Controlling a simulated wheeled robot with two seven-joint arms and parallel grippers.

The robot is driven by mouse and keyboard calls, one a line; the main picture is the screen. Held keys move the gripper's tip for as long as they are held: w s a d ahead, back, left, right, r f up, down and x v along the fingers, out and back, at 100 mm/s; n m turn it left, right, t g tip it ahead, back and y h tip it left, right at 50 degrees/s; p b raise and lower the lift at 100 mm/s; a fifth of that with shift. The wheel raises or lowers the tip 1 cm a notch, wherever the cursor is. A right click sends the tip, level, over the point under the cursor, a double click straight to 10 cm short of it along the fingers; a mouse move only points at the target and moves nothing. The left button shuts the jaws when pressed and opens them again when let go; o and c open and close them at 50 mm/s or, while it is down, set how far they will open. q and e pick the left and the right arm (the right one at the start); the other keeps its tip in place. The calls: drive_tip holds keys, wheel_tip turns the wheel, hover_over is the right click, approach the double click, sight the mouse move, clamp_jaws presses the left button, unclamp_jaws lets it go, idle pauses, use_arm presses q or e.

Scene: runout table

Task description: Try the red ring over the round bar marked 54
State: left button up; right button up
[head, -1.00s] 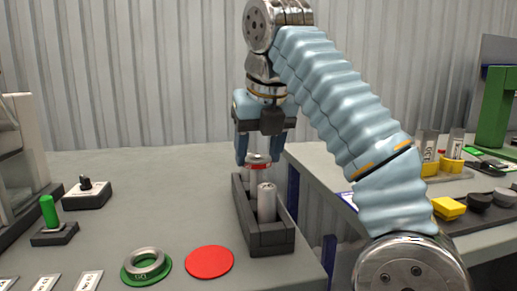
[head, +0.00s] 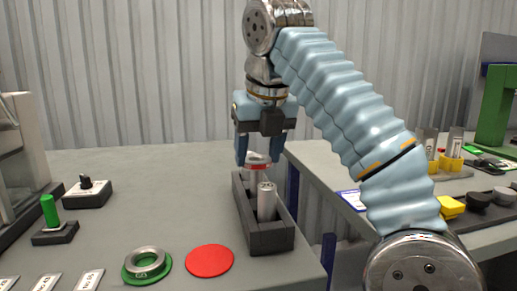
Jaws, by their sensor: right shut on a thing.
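My right gripper (head: 258,150) is shut on the red ring (head: 258,167), a metal ring with a red band. It holds the ring above the dark tray (head: 268,242). A grey round bar (head: 266,203) stands upright in this tray, slightly nearer to me than the ring. The ring looks apart from the bar, with the bar's top just below it in the picture. My left gripper is not in view.
A steel ring (head: 146,260) sits on a green disc beside a flat red disc (head: 210,261). A green peg (head: 49,211) and a black-knobbed block (head: 87,193) stand at the left. A second table with yellow and black parts lies right, across a gap.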

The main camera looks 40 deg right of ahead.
drive_tip(key=shift+f, duration=0.5)
drive_tip(key=o, duration=1.2)
drive_tip(key=p+v, duration=0.3)
drive_tip(key=v, duration=0.2)
drive_tip(key=shift+w+r, duration=0.15)
drive_tip(key=shift+w, duration=0.05)
drive_tip(key=s, duration=0.2)
drive_tip(key=s+a+p, duration=0.1)
drive_tip(key=s, duration=0.1)
drive_tip(key=shift+s, duration=0.2)
drive_tip(key=shift+s+a, duration=0.4)
drive_tip(key=shift+s, duration=0.85)
drive_tip(key=shift+s+a, duration=0.4)
drive_tip(key=shift+s, duration=0.85)
drive_tip(key=shift+s+a, duration=0.4)
drive_tip(key=shift+s, duration=0.8)
